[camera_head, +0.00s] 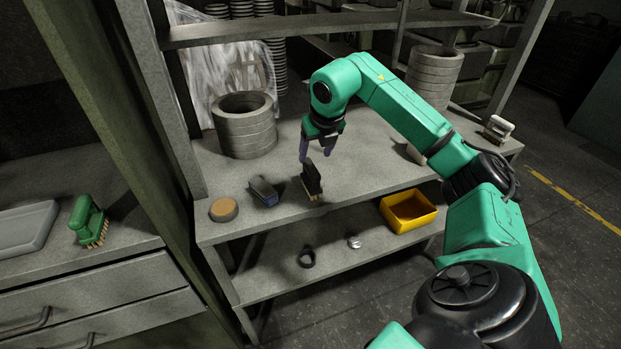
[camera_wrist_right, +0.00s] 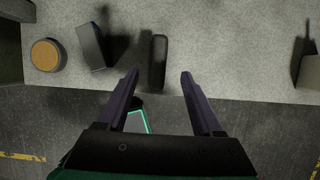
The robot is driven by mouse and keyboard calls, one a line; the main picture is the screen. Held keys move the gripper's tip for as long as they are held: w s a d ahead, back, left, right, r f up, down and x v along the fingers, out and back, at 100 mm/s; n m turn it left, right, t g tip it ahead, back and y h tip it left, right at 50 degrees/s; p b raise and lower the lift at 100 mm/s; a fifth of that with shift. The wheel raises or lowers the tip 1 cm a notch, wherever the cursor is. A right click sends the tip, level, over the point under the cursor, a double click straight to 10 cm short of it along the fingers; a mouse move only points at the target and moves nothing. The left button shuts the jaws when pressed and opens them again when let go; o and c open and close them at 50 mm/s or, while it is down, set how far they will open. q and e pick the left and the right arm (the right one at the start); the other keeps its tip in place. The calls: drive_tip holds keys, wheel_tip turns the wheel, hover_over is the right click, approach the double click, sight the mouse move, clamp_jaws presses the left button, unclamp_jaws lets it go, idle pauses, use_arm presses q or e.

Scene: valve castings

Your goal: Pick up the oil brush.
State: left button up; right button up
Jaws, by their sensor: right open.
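A black-handled brush (camera_head: 312,178) with pale bristles at its lower end stands on the shelf top near the front edge; I take it for the oil brush. In the right wrist view the brush (camera_wrist_right: 158,62) shows from above as a long dark shape. My right gripper (camera_head: 318,152) is open above the brush, fingers pointing down. In the wrist view the right gripper's fingers (camera_wrist_right: 160,76) spread to either side of the brush's line, apart from it. My left gripper is not in view.
Stacked grey rings (camera_head: 245,125) stand behind. A yellow bin (camera_head: 409,211) is on the lower shelf. A green brush (camera_head: 88,221) stands on the left cabinet.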

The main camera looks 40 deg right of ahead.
sight(311, 166)
drive_tip(key=p+x, duration=0.2)
drive_tip(key=x, duration=0.4)
drive_tip(key=shift+w+a+f, duration=0.1)
drive_tip(key=shift+a+f, duration=0.05)
drive_tip(key=shift+f, duration=0.1)
drive_tip(key=shift+w+f, duration=0.15)
drive_tip(key=shift+f, duration=0.2)
drive_tip(key=shift+r, duration=0.1)
clamp_jaws()
